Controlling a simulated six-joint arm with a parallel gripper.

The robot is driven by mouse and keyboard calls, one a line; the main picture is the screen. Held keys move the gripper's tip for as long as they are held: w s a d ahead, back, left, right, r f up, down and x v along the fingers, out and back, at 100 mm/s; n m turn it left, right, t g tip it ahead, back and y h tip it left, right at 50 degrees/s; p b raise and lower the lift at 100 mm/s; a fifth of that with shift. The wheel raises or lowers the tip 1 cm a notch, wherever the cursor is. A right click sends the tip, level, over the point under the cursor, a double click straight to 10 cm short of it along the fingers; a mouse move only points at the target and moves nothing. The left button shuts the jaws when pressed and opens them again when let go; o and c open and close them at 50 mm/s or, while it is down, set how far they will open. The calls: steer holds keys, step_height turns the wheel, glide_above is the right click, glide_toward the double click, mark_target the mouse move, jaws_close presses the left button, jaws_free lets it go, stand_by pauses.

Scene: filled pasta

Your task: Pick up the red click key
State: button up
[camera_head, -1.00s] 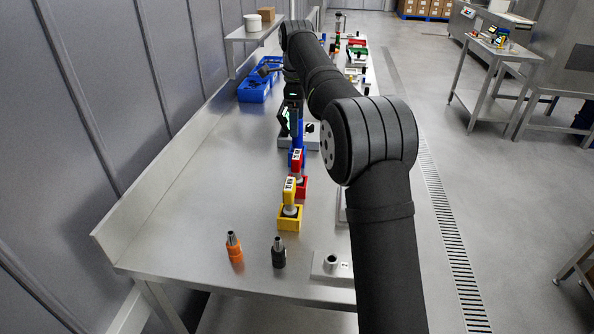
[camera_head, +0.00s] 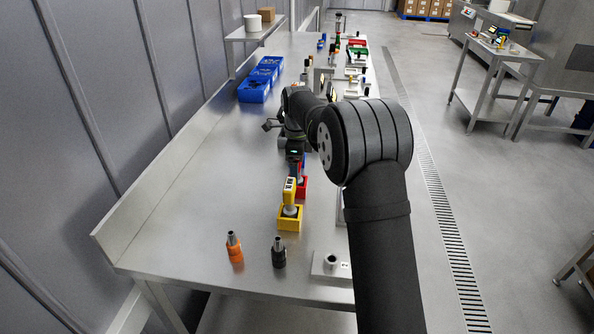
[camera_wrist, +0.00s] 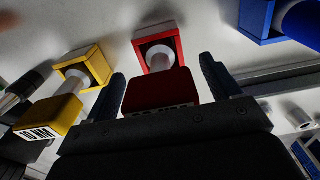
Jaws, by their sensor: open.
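The red click key (camera_wrist: 160,88) stands in a red square holder (camera_wrist: 158,45) in the wrist view. Its red labelled head lies between the two fingers of my open gripper (camera_wrist: 165,85), with a visible gap to the right finger; contact on the left cannot be told. In the head view my gripper (camera_head: 296,158) is over the red key's place and hides most of it; part of the red holder (camera_head: 302,188) shows below.
A yellow key (camera_head: 289,189) in a yellow holder (camera_head: 290,222) stands close in front. A blue holder (camera_wrist: 257,20) is beside the red one. An orange tool (camera_head: 235,248) and a black tool (camera_head: 278,254) stand nearer the front edge.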

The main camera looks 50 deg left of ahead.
steer(key=shift+f, duration=0.6)
steer(key=c, duration=1.2)
steer(key=shift+r, duration=0.15)
steer(key=shift+r, duration=0.6)
step_height(320, 180, up, 3)
steer(key=shift+a+f, duration=0.1)
steer(key=shift+f, duration=0.05)
steer(key=w+d+r, duration=0.6)
steer(key=d+r, duration=0.1)
steer(key=d, duration=0.3)
steer(key=shift+w, duration=0.2)
